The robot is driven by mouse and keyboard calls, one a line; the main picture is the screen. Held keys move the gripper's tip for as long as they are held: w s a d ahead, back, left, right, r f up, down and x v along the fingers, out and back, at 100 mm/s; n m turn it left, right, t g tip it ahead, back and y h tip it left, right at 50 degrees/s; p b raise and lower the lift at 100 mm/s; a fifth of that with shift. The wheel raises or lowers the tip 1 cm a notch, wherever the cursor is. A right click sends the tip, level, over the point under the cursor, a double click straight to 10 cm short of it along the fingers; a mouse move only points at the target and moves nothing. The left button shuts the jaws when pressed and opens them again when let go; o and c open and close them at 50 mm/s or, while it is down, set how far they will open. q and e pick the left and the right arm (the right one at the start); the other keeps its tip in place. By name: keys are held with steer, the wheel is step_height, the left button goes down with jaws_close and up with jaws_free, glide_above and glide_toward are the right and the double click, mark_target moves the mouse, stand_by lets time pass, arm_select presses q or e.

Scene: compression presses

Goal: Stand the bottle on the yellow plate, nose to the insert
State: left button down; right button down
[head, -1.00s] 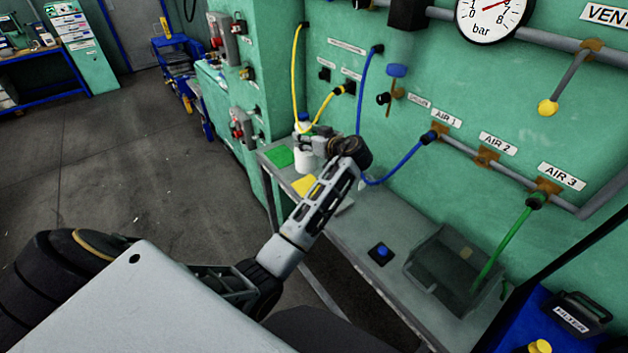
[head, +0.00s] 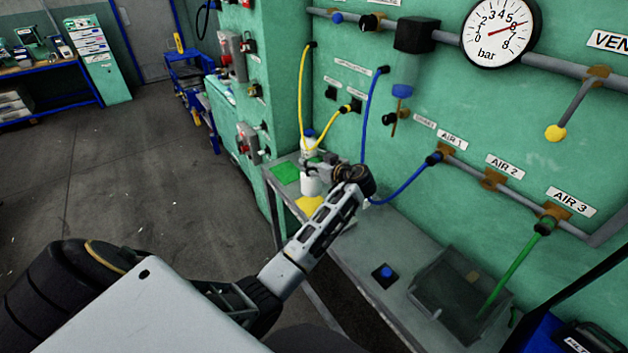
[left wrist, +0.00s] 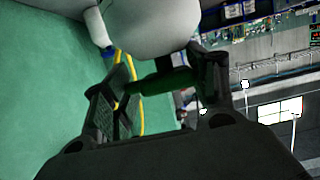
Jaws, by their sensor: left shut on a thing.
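My left gripper (head: 318,170) is shut on the bottle (head: 311,186), by a green part near its top. The white body hangs below the fingers, roughly upright. In the left wrist view the white body (left wrist: 155,25) fills the top, with the green part (left wrist: 165,82) between the fingers. The yellow plate (head: 311,204) lies on the bench just below and in front of the bottle, partly hidden by my arm. I cannot tell whether the bottle touches it. The nose's direction and the insert cannot be made out. My right gripper is not in view.
A white bottle with a blue cap (head: 309,134) is behind my gripper, near yellow hoses (head: 303,85). A green plate (head: 285,172) lies left of the yellow one. A blue button on a dark base (head: 385,273) and a grey bin (head: 455,300) are further right on the bench.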

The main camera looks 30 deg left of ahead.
arm_select(q)
step_height(320, 180, down, 3)
steer(key=shift+r, duration=0.2)
steer(key=shift+f, duration=0.15)
steer(key=shift+f+p, duration=0.3)
steer(key=shift+f, duration=1.6)
steer(key=shift+c, duration=2.2)
jaws_free()
